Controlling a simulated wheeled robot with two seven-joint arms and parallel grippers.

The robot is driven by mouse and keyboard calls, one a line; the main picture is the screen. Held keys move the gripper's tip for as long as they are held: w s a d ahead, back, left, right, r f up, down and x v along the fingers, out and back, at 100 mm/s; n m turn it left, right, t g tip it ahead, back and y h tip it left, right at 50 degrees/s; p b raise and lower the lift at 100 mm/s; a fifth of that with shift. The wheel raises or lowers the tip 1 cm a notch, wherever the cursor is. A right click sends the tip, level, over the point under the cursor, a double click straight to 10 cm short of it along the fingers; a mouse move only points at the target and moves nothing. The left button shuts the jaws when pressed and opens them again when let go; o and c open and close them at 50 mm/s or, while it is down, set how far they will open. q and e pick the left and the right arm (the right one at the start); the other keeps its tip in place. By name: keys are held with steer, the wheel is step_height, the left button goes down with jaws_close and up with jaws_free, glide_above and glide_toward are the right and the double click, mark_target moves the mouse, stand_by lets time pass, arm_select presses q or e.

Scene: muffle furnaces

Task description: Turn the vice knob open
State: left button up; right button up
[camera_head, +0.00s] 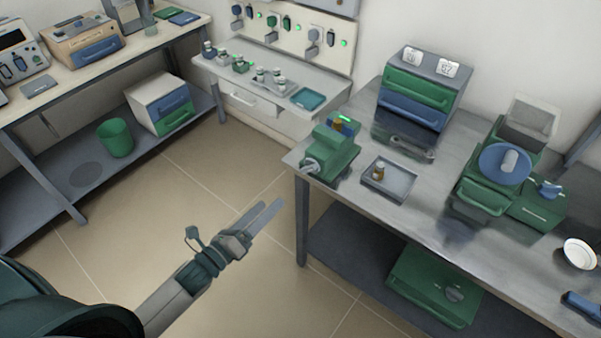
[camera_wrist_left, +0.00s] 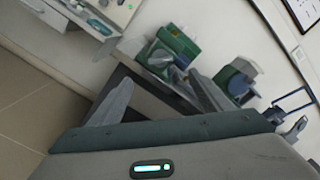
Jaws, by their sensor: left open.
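The green vice (camera_head: 335,150) sits at the near left corner of the grey workbench (camera_head: 440,220). Its pale grey knob (camera_head: 311,165) faces left, towards the bench edge. My left gripper (camera_head: 268,214) is open and empty over the floor, left of the bench and apart from the knob. Its two fingers point up and right in the head view. In the left wrist view my left gripper (camera_wrist_left: 160,96) spreads its fingers, and what looks like the vice (camera_wrist_left: 154,56) lies beyond them, small and partly unclear. My right gripper is not in view.
A small tray (camera_head: 402,193) with a brown bottle lies right of the vice. A drawer unit (camera_head: 417,88) stands behind it. A green machine with a blue disc (camera_head: 499,164) is farther right. A green bin (camera_head: 115,138) stands at left. The floor between benches is clear.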

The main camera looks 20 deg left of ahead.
mark_target(306, 170)
arm_select(q)
steer(key=p+x, duration=0.3)
steer(key=x, duration=1.2)
steer(key=shift+p, duration=0.4)
steer(key=shift+f, duration=0.1)
steer(key=shift+c, duration=0.6)
steer(key=c, duration=0.9)
